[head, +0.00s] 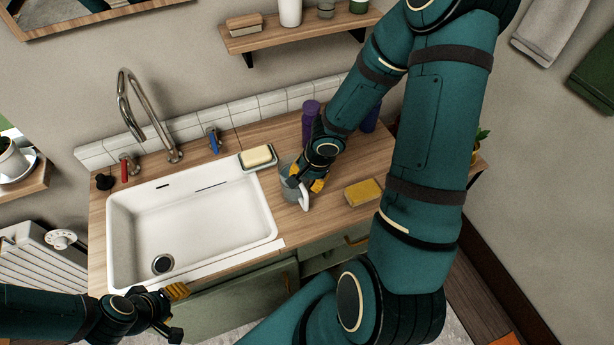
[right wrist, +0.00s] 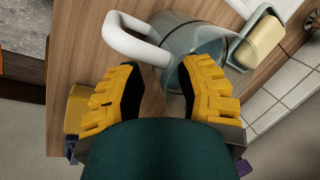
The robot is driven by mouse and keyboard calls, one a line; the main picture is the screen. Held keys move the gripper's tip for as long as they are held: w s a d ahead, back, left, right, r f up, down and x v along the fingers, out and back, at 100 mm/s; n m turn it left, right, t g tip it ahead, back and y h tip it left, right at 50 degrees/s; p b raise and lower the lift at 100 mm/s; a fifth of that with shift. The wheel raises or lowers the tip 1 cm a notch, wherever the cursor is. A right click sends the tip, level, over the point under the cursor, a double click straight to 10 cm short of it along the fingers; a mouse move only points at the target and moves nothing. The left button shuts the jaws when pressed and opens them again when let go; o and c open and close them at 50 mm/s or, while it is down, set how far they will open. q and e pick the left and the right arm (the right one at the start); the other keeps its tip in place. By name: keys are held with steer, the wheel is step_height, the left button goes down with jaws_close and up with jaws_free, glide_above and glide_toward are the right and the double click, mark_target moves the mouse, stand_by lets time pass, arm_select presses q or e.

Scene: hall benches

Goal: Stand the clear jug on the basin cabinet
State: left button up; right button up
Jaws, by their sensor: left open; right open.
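The clear jug (head: 290,177), with a white handle, stands upright on the wooden top of the basin cabinet (head: 325,220), right of the sink. In the right wrist view the jug (right wrist: 193,42) is just beyond the fingertips, its handle reaching left. My right gripper (head: 307,181) is open at the jug's handle side, partly covering it in the head view. Its yellow fingers also show in the right wrist view (right wrist: 158,75); I cannot tell whether they touch the jug. My left gripper (head: 177,308) is open and empty before the sink's front left edge.
A soap bar (head: 257,156) on a dish sits left of the jug, by the white sink (head: 190,225). A yellow sponge (head: 363,192) lies to the right. A purple bottle (head: 310,118) stands behind. The tap (head: 150,120) rises behind the sink. A shelf (head: 300,33) hangs above.

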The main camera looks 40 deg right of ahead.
steer(key=shift+r+p, duration=0.3)
steer(key=shift+r, duration=0.05)
steer(key=p+v, duration=0.5)
steer(key=v, duration=0.6)
steer(key=shift+r, duration=0.2)
steer(key=shift+s+d, duration=0.1)
